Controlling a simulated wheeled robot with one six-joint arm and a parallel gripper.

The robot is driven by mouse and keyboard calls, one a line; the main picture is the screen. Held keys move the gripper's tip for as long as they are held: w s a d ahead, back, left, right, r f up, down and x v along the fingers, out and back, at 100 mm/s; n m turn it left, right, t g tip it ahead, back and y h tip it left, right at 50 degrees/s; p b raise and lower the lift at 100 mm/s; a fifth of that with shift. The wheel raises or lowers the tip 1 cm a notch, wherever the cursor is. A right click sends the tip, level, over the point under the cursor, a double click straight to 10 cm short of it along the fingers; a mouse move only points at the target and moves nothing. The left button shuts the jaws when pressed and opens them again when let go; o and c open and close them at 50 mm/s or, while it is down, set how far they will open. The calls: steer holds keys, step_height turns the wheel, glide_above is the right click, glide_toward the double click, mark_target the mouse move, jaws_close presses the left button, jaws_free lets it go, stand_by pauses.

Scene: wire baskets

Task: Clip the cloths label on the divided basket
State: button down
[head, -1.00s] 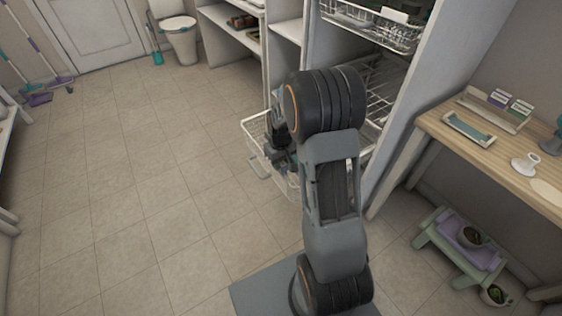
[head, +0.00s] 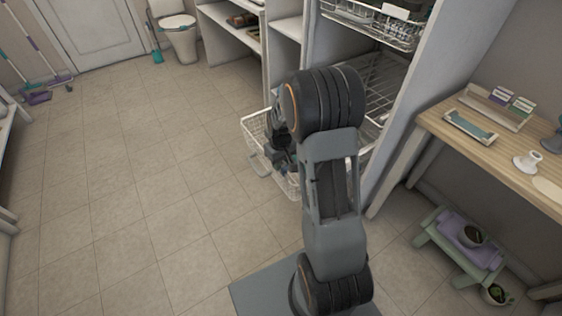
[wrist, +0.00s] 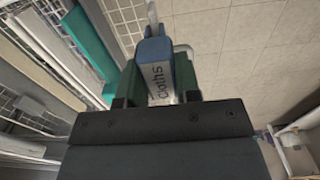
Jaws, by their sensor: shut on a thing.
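The divided basket (head: 255,127) is white wire, pulled out low from the shelf unit and partly hidden by my arm in the head view. In the wrist view its wire wall (wrist: 124,18) lies just beyond the label. A pale rim runs up to the clip's far end; I cannot tell whether the clip sits over it.
The basket holds a teal item (wrist: 92,45) and pale folded items, left in the wrist view. Another wire basket (head: 385,30) is above. A wooden table (head: 495,155) with a label holder and a low green stool (head: 450,262) stand right. Open floor lies left.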

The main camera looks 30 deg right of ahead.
steer(key=shift+f+b, duration=0.3)
steer(key=shift+f, duration=0.15)
stand_by(0.3)
stand_by(0.7)
steer(key=c, duration=1.1)
jaws_free()
steer(key=shift+c, duration=0.2)
steer(key=shift+r+p, duration=1.05)
steer(key=shift+r, duration=0.25)
steer(key=o, duration=0.6)
steer(key=shift+c, duration=0.2)
steer(key=shift+r, duration=0.2)
